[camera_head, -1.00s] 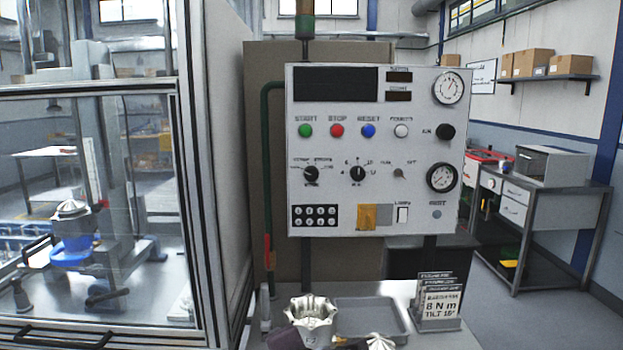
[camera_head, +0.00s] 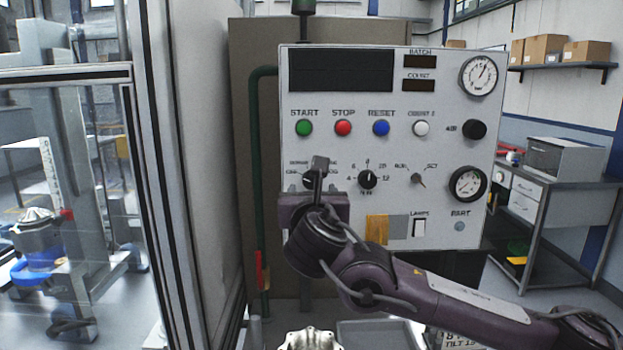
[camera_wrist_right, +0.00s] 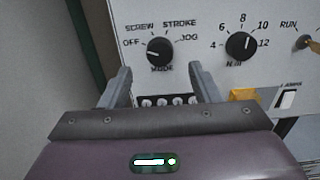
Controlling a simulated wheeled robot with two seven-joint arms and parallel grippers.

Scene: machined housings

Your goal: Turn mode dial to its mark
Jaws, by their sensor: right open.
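The mode dial (camera_wrist_right: 159,52) is a round black knob on the white control panel, with OFF, SCREW, STROKE and JOG printed around it. Its white pointer line shows on the left part of the knob, toward the OFF side. In the head view the mode dial (camera_head: 308,180) is partly hidden by my right gripper (camera_head: 319,172). In the right wrist view the fingers of my right gripper (camera_wrist_right: 160,78) are spread apart and empty. The dial appears between and just beyond the fingertips, with no visible contact. My left gripper is not in view.
The torque dial (camera_head: 368,179) is right of the mode dial, with a small RUN/SET switch (camera_head: 417,180) beyond it. Start (camera_head: 304,128), stop (camera_head: 343,128) and reset (camera_head: 381,128) buttons sit above. A glass-fronted machine stands left. A metal housing (camera_head: 310,340) lies below.

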